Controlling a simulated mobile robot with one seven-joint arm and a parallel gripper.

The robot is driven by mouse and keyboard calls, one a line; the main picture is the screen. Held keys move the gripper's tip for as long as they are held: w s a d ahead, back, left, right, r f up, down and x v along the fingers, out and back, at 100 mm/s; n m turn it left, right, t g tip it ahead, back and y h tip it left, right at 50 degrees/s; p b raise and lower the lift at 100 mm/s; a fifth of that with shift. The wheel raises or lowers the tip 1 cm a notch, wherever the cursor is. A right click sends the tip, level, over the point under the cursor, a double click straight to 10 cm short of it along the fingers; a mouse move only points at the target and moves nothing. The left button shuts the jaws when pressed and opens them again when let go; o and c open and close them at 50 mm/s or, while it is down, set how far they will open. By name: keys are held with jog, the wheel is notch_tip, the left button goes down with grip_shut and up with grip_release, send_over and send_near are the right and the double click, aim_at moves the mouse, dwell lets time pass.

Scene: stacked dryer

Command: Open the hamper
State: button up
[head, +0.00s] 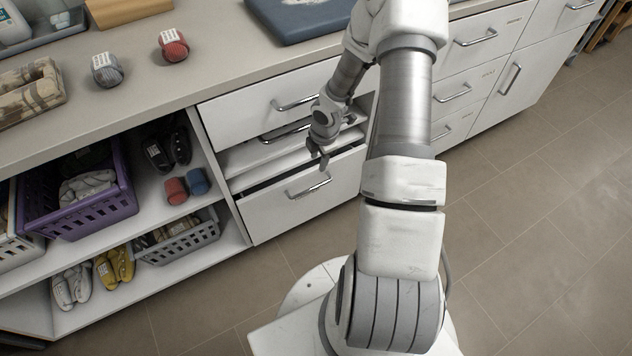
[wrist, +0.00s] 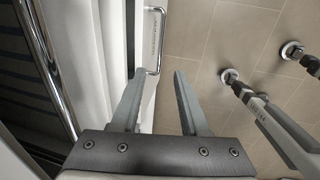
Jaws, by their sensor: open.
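A lower white pull-out front (head: 300,212), likely the hamper, stands slightly out from the cabinet with a dark gap along its top. Its metal bar handle (head: 309,187) is on the front face, and the handle also shows in the wrist view (wrist: 158,40). My gripper (head: 322,162) is above this handle near the top edge of the front. In the wrist view my gripper (wrist: 158,72) has its fingers apart and nothing between them. The handle's near end shows just ahead of the fingertips. Whether a finger touches the front, I cannot tell.
A drawer with a handle (head: 295,103) is above, below the countertop (head: 225,62). Open shelves to the left hold a purple basket (head: 95,207), a grey basket (head: 180,243) and shoes. The tiled floor (head: 530,220) on the right is clear.

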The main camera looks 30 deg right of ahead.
aim_at(313, 187)
jog(key=w+f+b, duration=0.1)
jog(key=f+b, duration=0.1)
jog(key=f, duration=0.3)
jog(key=w+f+b, duration=0.1)
jog(key=f+b, duration=0.1)
jog(key=f, duration=0.4)
jog(key=w+f+b, duration=0.1)
jog(key=f+b, duration=0.1)
jog(key=f, duration=0.4)
jog(key=shift+w+a+f, duration=0.1)
grip_shut()
dwell(0.8)
